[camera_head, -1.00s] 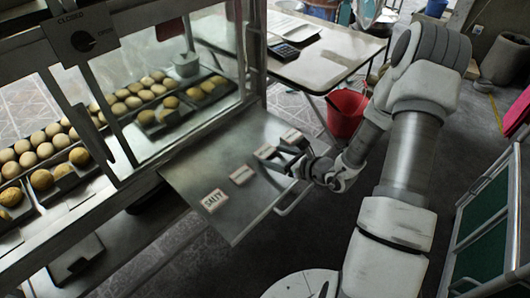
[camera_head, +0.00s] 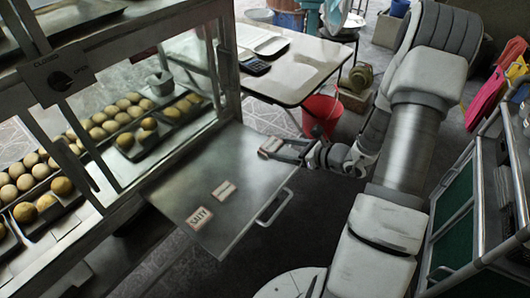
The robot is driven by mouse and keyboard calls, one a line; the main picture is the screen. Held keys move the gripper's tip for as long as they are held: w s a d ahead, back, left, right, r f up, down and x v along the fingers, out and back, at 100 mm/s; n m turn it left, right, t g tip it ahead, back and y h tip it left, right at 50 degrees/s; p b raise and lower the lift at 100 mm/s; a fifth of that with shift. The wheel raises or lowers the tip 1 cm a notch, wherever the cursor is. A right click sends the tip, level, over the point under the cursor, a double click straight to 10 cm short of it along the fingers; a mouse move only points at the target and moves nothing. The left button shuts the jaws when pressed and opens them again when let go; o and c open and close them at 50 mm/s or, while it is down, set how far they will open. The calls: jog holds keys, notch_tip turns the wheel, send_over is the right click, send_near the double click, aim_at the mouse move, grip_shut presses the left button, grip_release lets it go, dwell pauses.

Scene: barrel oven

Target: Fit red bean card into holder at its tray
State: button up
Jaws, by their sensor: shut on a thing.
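My gripper (camera_head: 276,150) is shut on a small pale card (camera_head: 270,145) over the far right part of the metal shelf. The print on this card is too small to read, so I cannot tell whether it is the red bean card. A card marked SALTY (camera_head: 199,218) and another pale card (camera_head: 224,190) lie on the shelf. Rows of round buns sit on dark trays (camera_head: 72,232) inside the glass-sided cabinet at left. I cannot make out a card holder clearly at any tray.
The metal shelf (camera_head: 180,188) juts from the cabinet and has a rail handle (camera_head: 275,208) at its front. The cabinet's glass and frame (camera_head: 105,155) stand between my gripper and the trays. A table (camera_head: 300,75) and a red bucket (camera_head: 321,115) are behind.

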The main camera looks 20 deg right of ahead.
aim_at(272, 150)
jog(key=shift+h, duration=0.3)
jog(key=a+r, duration=0.1)
jog(key=r, duration=0.1)
jog(key=a+r, duration=0.1)
jog(key=r, duration=0.1)
jog(key=w+a+r, duration=0.1)
jog(key=r, duration=0.1)
jog(key=shift+r, duration=0.1)
jog(key=a+r+m+p, duration=0.1)
jog(key=a+r, duration=0.4)
jog(key=a, duration=0.3)
notch_tip(272, 150, up, 11)
jog(key=p, duration=1.8)
notch_tip(272, 150, down, 6)
jog(key=s, duration=0.2)
jog(key=shift+d+r+t+h, duration=0.2)
jog(key=shift+d+t+h, duration=0.05)
jog(key=shift+t+h, duration=0.05)
